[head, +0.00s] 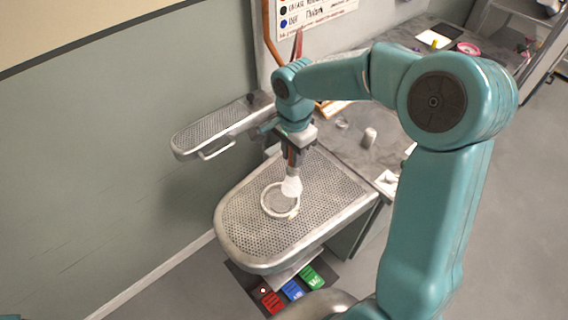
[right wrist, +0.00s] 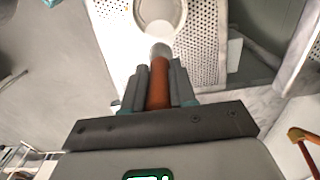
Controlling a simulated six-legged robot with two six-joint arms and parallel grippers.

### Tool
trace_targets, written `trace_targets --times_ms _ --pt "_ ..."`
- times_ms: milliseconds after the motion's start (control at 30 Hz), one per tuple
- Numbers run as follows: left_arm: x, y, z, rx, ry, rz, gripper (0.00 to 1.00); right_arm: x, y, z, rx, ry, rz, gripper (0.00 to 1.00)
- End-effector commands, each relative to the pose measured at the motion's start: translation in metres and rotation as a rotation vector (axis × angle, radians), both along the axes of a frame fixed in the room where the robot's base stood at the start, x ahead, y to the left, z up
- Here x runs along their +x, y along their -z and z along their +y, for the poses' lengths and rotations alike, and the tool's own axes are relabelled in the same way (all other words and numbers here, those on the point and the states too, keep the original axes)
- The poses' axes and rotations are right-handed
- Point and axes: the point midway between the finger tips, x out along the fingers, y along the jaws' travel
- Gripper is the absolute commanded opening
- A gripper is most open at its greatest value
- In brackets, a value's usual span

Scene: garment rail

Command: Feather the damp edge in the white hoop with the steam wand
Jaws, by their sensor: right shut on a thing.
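The white hoop (head: 267,208) lies on the perforated metal board (head: 240,232) in the head view. It also shows at the top of the right wrist view (right wrist: 181,22). My right gripper (head: 294,157) is over the board, shut on the steam wand, whose brown handle (right wrist: 159,84) sits between the fingers. The wand's white head (head: 291,187) points down over the hoop's right side. I cannot tell whether it touches the cloth inside. The damp edge cannot be made out. My left gripper is not in view.
A smaller perforated board (head: 205,134) stands at the back left, near the wall. A grey worktop (head: 350,122) behind holds small items, including a grey cylinder (head: 369,137). Red, blue and green pedals (head: 292,289) lie on the floor in front.

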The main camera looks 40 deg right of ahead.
Motion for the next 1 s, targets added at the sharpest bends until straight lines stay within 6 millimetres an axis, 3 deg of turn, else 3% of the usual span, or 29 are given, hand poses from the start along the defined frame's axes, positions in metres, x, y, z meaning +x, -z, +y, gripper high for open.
trace_targets --times_ms 600,1000 --pt "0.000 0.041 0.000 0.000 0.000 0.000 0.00 0.000 0.058 0.000 -0.001 0.000 -0.001 0.00" --pt "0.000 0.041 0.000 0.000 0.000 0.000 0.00 0.000 0.060 0.000 -0.001 0.000 -0.001 0.00"
